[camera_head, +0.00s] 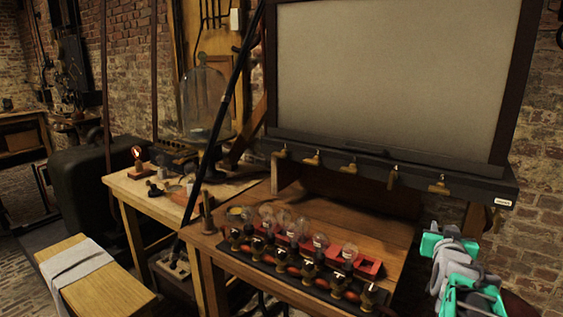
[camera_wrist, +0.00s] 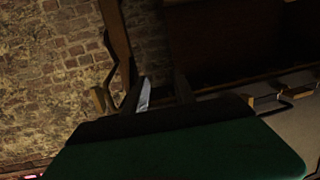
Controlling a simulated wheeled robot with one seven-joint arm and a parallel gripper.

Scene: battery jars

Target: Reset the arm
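My arm (camera_head: 462,275), grey with green parts, is folded at the right edge of the head view, to the right of the wooden bench (camera_head: 375,235). I cannot make out my gripper's fingers there. In the wrist view my gripper (camera_wrist: 162,92) shows two dark fingers standing apart beyond its green and black body, with nothing seen between them. They are in front of a dim brick wall. Several round glass jars (camera_head: 320,241) stand in a red rack (camera_head: 369,267) on the bench, away from my arm.
A glass bell jar (camera_head: 203,103) stands on the left table (camera_head: 130,188).

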